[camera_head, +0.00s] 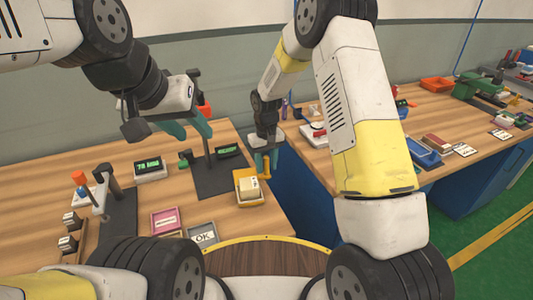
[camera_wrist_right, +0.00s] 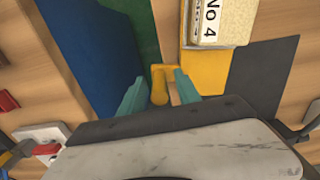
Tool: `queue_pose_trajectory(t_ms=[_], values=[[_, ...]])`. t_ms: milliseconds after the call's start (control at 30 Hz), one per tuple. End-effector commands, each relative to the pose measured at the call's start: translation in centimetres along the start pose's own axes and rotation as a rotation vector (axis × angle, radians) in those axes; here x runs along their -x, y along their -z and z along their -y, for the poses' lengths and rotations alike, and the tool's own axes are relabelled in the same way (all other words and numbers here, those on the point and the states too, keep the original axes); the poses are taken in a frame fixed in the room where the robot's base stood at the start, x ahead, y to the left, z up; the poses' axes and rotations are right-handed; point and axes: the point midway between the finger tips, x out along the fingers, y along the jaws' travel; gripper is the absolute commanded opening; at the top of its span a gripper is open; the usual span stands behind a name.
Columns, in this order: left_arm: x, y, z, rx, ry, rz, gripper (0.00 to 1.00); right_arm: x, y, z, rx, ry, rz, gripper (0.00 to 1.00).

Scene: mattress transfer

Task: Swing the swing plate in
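A yellow plate (camera_head: 250,199) with a raised rim lies at the right edge of the near workbench and carries a pale block (camera_head: 248,187). In the right wrist view the yellow plate (camera_wrist_right: 204,75) is at upper centre, and the block (camera_wrist_right: 208,22) reads "No 4". A yellow handle (camera_wrist_right: 163,72) stands beside the plate. My right gripper (camera_wrist_right: 158,88) is open, with its teal fingers on either side of the handle; I cannot tell whether they touch it. My left gripper (camera_head: 190,128) is open and empty above the bench, left of the plate.
A display box (camera_head: 150,168), a pink tray (camera_head: 167,221) and a grey "OK" tray (camera_head: 202,235) are on the bench. A gap with blue cabinet sides separates it from the right bench (camera_head: 450,130).

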Motion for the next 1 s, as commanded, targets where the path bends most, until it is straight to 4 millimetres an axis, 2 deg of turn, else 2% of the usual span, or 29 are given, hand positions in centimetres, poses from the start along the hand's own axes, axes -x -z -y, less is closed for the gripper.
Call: queue_pose_trajectory(t_ms=[133,400,600,1000], values=[[0.0,0.0,0.0,0.0,0.0,0.0,0.4,-0.95,-0.01,-0.03,0.0,0.0,0.0,0.4],[0.0,0.0,0.0,0.0,0.0,0.0,0.4,-1.05,-0.01,-0.04,0.0,0.0,-0.001,0.38],[0.0,0.0,0.0,0.0,0.0,0.0,0.4,-1.03,-0.01,-0.04,0.0,0.0,-0.001,0.0],[0.0,0.0,0.0,0.0,0.0,0.0,0.4,-1.01,-0.01,-0.04,0.0,0.0,-0.001,0.0]])
